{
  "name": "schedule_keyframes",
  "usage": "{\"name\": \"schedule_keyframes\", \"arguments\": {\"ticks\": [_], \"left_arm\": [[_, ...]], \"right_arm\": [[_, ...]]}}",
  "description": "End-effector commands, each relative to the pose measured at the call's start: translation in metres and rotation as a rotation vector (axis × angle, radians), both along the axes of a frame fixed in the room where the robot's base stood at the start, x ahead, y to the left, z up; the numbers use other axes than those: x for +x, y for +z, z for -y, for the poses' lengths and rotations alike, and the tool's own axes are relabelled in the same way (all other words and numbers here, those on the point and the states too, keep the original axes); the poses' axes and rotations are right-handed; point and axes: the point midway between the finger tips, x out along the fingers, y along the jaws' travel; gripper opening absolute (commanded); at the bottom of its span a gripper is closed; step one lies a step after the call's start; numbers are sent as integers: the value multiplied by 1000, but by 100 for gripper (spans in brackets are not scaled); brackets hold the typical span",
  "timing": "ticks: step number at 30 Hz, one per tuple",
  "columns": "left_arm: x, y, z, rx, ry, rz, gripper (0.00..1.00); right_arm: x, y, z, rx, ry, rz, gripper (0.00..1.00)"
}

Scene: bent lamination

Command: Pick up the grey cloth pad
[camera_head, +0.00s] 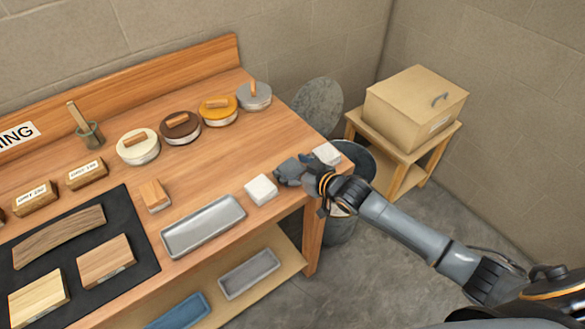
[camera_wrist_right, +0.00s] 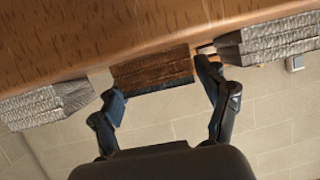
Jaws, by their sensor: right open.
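Two pale, folded cloth pads lie at the right end of the workbench. One whitish pad (camera_head: 261,189) is beside the grey metal tray, and a light grey pad (camera_head: 327,153) is near the bench corner. I cannot tell for sure which is the named one. My right gripper (camera_head: 288,171) is open, between the two pads and partly covering the bench there. My left gripper is not in view.
A metal tray (camera_head: 203,226), a small wooden block (camera_head: 155,195) and a black mat (camera_head: 150,262) with wood pieces lie left. Several round lidded tins line the back. A bin (camera_head: 357,160) and a stand with a cardboard-coloured box (camera_head: 415,105) are right.

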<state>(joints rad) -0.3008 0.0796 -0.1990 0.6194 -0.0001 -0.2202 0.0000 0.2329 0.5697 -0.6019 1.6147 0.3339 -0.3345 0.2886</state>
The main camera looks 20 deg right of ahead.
Motion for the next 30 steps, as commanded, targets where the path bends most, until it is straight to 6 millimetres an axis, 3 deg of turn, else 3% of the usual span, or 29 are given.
{"name": "schedule_keyframes", "arguments": {"ticks": [3,11,12,17,18,30], "left_arm": [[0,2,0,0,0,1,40],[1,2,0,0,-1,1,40],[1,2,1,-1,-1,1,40],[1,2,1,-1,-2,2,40],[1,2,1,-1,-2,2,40],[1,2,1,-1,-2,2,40]], "right_arm": [[9,-3,-5,-1,0,0,75],[11,-6,-6,0,1,0,75],[11,-6,-6,0,1,0,73],[11,-6,-6,0,1,0,41],[11,-6,-6,0,1,0,40],[12,0,-6,0,1,2,39]]}}
